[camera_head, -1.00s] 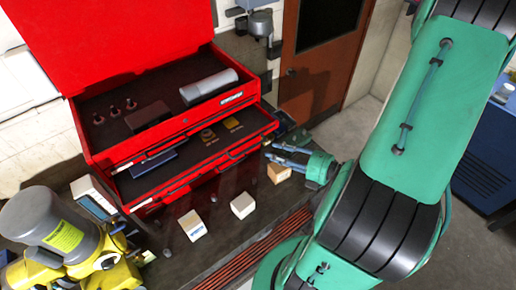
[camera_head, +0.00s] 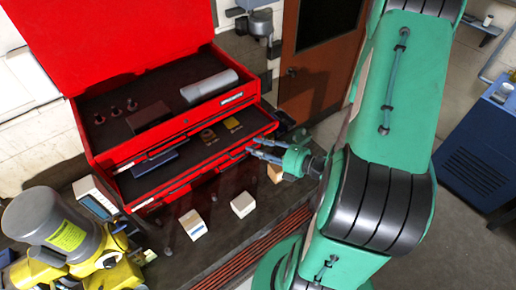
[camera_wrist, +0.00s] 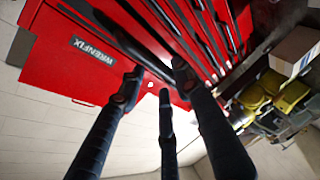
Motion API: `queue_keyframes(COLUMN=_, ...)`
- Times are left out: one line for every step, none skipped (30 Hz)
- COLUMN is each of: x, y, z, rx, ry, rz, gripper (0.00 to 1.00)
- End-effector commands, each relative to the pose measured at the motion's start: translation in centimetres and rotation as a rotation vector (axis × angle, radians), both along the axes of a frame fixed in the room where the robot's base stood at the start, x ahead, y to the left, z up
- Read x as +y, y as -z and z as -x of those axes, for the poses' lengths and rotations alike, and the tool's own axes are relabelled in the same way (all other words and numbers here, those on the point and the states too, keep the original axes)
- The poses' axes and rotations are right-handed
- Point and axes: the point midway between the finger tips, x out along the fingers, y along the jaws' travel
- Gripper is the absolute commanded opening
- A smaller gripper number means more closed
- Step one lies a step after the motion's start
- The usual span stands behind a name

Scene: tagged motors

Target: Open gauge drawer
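The red toolbox (camera_head: 88,140) stands on the bench with its lid up. One drawer (camera_head: 190,162) below its top tray is pulled partly out, showing a dark blue item (camera_head: 158,158) and small flat pieces (camera_head: 233,123) inside. No label tells me which drawer is the gauge drawer. My gripper (camera_head: 250,149) is at the right end of the open drawer's front, fingers pointing left. I cannot tell whether a fingertip touches.
A tan block (camera_head: 275,172) is just below my gripper. A yellow and grey motor (camera_head: 60,235) and a white box (camera_head: 94,198) are at the left. The top tray holds a grey cylinder (camera_head: 209,86).

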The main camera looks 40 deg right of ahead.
Motion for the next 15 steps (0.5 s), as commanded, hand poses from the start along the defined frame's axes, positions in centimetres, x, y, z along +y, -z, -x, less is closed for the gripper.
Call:
queue_keyframes(x=0.15, y=0.03, z=-0.22, rx=0.0, ry=-0.002, rz=0.0, gripper=0.34)
queue_keyframes(x=0.18, y=0.07, z=-0.33, rx=0.0, ry=-0.001, rz=-0.001, gripper=0.34)
queue_keyframes(x=0.22, y=0.1, z=-0.47, rx=0.0, ry=-0.001, rz=-0.001, gripper=0.34)
queue_keyframes(x=0.26, y=0.12, z=-0.56, rx=0.0, ry=0.0, rz=-0.001, gripper=0.34)
queue_keyframes(x=0.29, y=0.13, z=-0.63, rx=0.0, ry=0.0, rz=-0.001, gripper=0.34)
queue_keyframes(x=0.31, y=0.15, z=-0.71, rx=0.0, ry=0.0, rz=0.0, gripper=0.34)
queue_keyframes(x=0.34, y=0.16, z=-0.75, rx=0.0, ry=0.0, rz=0.0, gripper=0.34)
queue_keyframes(x=0.34, y=0.17, z=-0.78, rx=0.0, ry=0.0, rz=0.0, gripper=0.34)
queue_keyframes(x=0.35, y=0.18, z=-0.81, rx=0.0, ry=0.0, rz=0.0, gripper=0.34)
queue_keyframes(x=0.36, y=0.18, z=-0.82, rx=0.0, ry=0.0, rz=0.0, gripper=0.34)
queue_keyframes(x=0.35, y=0.18, z=-0.83, rx=0.0, ry=0.0, rz=0.0, gripper=0.34)
queue_keyframes(x=0.35, y=0.18, z=-0.83, rx=0.0, ry=0.0, rz=0.0, gripper=0.34)
queue_keyframes(x=0.35, y=0.18, z=-0.83, rx=0.0, ry=0.0, rz=0.0, gripper=0.34)
queue_keyframes(x=0.35, y=0.18, z=-0.82, rx=0.0, ry=0.0, rz=0.0, gripper=0.34)
queue_keyframes(x=0.35, y=0.19, z=-0.82, rx=0.0, ry=0.0, rz=0.0, gripper=0.34)
